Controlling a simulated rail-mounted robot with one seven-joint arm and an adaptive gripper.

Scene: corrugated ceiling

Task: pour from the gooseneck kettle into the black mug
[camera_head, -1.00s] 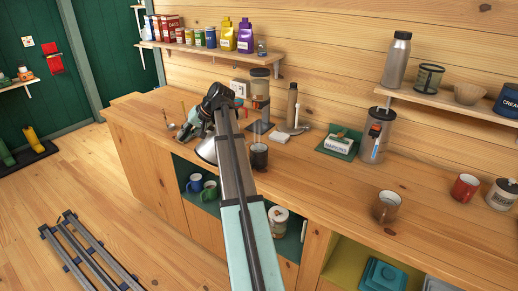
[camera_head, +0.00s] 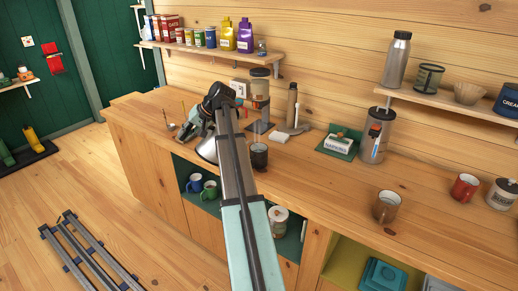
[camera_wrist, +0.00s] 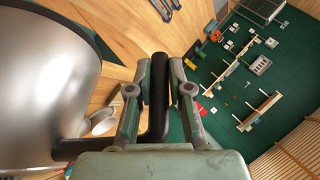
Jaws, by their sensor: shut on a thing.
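The gooseneck kettle (camera_head: 207,151) is a silver metal body, partly hidden behind my arm in the head view. It looks tilted and held above the counter; its spout cannot be made out. In the wrist view its large silver body (camera_wrist: 45,80) fills the left side. My gripper (camera_wrist: 162,75) is shut on the kettle's black handle (camera_wrist: 158,115), which lies between the two fingers. The black mug (camera_head: 259,157) stands upright on the counter, just right of my arm and to the right of the kettle. The inside of the mug cannot be seen clearly.
The wooden counter (camera_head: 320,178) has a coffee grinder (camera_head: 259,85), a tan bottle (camera_head: 292,104) and a napkin holder (camera_head: 338,144) behind the mug. A steel dispenser (camera_head: 375,135), brown mug (camera_head: 386,206) and red mug (camera_head: 465,187) stand right. Counter between black and brown mugs is mostly clear.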

